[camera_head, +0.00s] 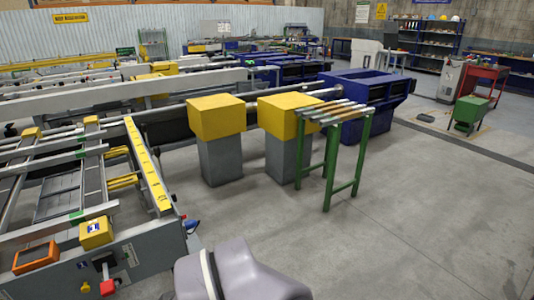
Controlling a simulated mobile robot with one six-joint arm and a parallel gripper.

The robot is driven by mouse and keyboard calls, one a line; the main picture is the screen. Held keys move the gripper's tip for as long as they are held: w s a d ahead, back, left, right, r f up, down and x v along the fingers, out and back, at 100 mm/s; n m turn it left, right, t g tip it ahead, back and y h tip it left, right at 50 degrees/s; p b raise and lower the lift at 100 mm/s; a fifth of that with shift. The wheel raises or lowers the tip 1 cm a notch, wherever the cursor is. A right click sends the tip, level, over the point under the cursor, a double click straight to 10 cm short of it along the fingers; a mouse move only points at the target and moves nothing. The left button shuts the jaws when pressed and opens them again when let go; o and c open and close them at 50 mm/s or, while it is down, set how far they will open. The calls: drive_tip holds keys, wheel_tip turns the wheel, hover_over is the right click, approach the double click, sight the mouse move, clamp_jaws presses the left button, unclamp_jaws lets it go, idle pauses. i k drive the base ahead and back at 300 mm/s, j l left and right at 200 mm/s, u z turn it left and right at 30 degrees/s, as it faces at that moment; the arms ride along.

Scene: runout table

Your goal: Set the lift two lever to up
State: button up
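At the lower left, the grey side panel (140,248) of the runout table carries a black lever mount (103,260) with a red knob (108,287) hanging below it. Labels are too small to read, so I cannot tell which control is the lift two lever. The knob appears to point down. My grey-purple arm link shows at the bottom middle, to the right of the panel. My gripper is not in view.
A yellow box (96,233) and an orange-framed screen (36,257) sit on the panel's top. A small blue item (192,225) is at the panel's right end. Yellow-topped grey pedestals (220,155) and a green roller stand (330,160) stand behind. The floor at right (420,230) is clear.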

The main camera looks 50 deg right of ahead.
sight(156, 150)
drive_tip(key=z, duration=0.7)
drive_tip(key=i+l, duration=0.15)
drive_tip(key=i, duration=0.4)
drive_tip(key=i+l, duration=0.2)
drive_tip(key=i, duration=0.35)
drive_tip(key=i+l+u, duration=0.1)
drive_tip(key=i, duration=0.4)
drive_tip(key=i+l, duration=0.25)
drive_tip(key=i, duration=0.3)
